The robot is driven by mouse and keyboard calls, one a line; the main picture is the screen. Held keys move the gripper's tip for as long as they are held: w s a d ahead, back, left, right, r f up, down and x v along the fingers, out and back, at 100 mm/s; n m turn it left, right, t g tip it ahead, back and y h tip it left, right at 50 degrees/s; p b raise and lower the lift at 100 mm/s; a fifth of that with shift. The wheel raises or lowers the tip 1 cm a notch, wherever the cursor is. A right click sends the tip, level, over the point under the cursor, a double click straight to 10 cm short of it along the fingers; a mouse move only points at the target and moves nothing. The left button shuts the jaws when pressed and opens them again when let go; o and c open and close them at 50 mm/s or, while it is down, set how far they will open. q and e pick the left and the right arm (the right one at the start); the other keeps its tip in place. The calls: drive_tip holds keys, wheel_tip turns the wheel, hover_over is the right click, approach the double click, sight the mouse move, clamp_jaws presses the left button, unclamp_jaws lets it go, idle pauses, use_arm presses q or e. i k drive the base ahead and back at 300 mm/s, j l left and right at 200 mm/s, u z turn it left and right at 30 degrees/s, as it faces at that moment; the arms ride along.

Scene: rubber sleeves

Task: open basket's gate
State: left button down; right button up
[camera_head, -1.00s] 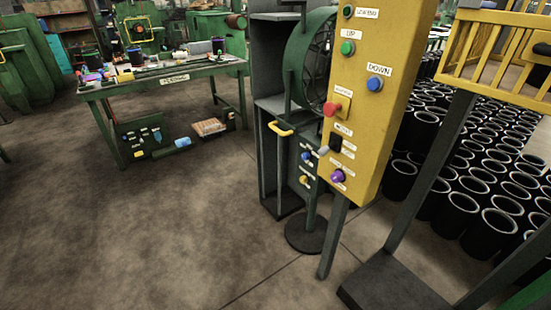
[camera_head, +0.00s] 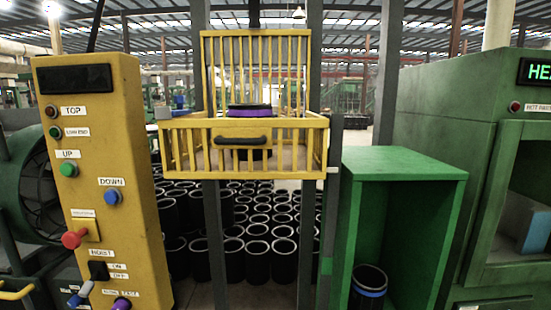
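The yellow barred basket (camera_head: 178,152) stands at mid-height in the centre, on dark grey posts. Its front gate (camera_head: 285,146) is upright and appears closed, with a dark horizontal handle (camera_head: 243,141) at its middle. Inside the basket is a black sleeve with a purple band (camera_head: 250,111). Neither my left nor my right gripper shows in the head view.
A yellow control panel (camera_head: 110,150) with buttons stands at the left, nearer than the basket. A green open-fronted cabinet (camera_head: 405,163) holding a black sleeve with a blue band (camera_head: 368,285) stands right of the basket. Several black sleeves (camera_head: 257,258) cover the floor behind. A green machine (camera_head: 445,120) stands far right.

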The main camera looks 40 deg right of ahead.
sight(235, 133)
drive_tip(key=z, duration=0.95)
